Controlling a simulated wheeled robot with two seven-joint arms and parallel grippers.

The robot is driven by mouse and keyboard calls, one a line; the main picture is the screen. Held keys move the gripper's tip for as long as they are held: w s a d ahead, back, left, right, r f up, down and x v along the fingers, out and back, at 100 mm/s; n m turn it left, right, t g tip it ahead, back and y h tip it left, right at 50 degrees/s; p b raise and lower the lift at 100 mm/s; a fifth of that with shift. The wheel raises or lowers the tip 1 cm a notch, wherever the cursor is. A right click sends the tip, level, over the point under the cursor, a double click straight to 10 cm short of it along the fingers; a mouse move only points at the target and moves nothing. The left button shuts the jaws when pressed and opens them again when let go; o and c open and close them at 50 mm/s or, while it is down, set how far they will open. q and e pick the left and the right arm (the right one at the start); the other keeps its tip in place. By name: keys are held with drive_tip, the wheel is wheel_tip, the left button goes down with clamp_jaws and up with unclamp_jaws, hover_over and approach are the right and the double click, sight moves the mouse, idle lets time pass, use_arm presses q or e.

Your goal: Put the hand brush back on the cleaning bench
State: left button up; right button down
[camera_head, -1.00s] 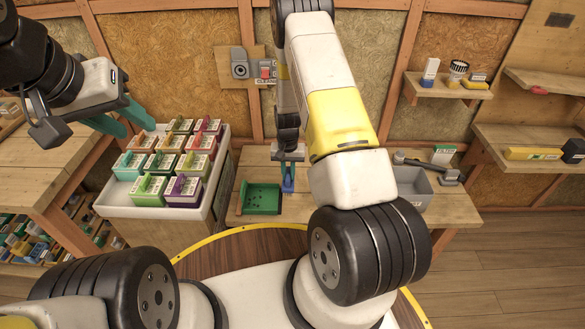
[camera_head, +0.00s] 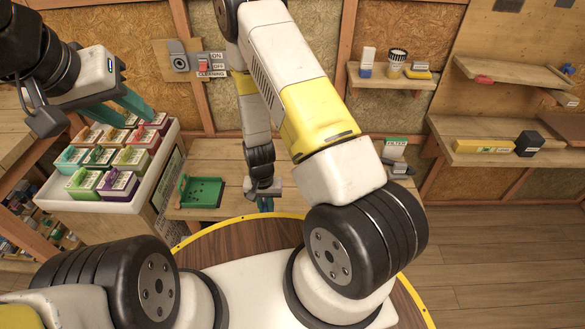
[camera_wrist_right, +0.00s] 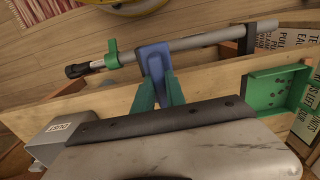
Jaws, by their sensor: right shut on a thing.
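The cleaning bench (camera_head: 225,155) is a plain wooden bench below the wall sign reading CLEANING. My right gripper (camera_wrist_right: 160,92) is shut on the blue hand brush (camera_wrist_right: 153,60), between its green fingers. Whether the brush touches the bench I cannot tell. My left gripper (camera_head: 122,108) is open and empty over the tray of coloured boxes at the left.
A white tray (camera_head: 160,165) of coloured boxes stands left of the bench. A grey pole (camera_wrist_right: 195,42) with a green clip shows beyond the bench edge. Floor (camera_head: 500,220) at right is clear.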

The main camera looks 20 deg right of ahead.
drive_tip(key=shift+w+d+f, duration=0.85)
drive_tip(key=shift+w+d, duration=0.85)
drive_tip(key=shift+w, duration=0.35)
drive_tip(key=shift+w+d+f, duration=0.85)
drive_tip(key=shift+w+d, duration=0.8)
drive_tip(key=shift+w, duration=0.4)
drive_tip(key=shift+w+d+f, duration=0.85)
drive_tip(key=shift+w+d, duration=0.85)
drive_tip(key=shift+w, duration=0.35)
drive_tip(key=shift+f, duration=0.1)
drive_tip(key=c, duration=1.4)
unclamp_jaws()
drive_tip(key=shift+o, duration=0.2)
